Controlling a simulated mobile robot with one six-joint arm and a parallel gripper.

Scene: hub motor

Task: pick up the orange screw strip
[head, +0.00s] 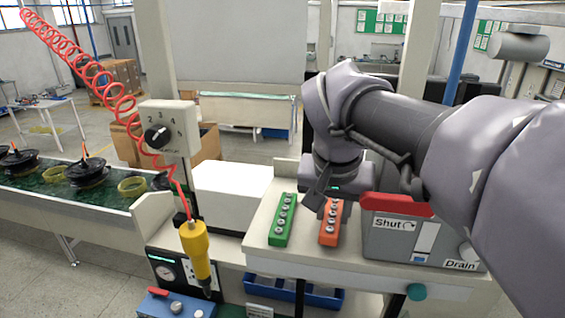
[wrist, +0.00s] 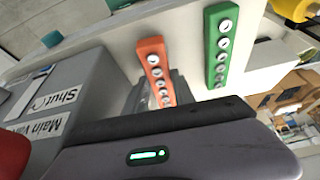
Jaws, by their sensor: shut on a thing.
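The orange screw strip (head: 330,226) holds a row of several silver screws and lies on the pale bench top, to the right of the green strip. It also shows in the wrist view (wrist: 152,62), its lower end reaching down to my gripper. My gripper (head: 322,196) is over the far end of the orange strip and is shut on it. In the wrist view, the gripper body hides most of the fingers and part of the strip's end. I cannot tell whether the strip is clear of the bench.
A green screw strip (head: 281,219) lies close by on the left. A grey box (head: 400,240) with a red handle and "Shut" and "Drain" labels stands close on the right. A yellow screwdriver (head: 196,250) hangs from a red coiled hose at the left. A blue tray (head: 290,292) sits below the bench top.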

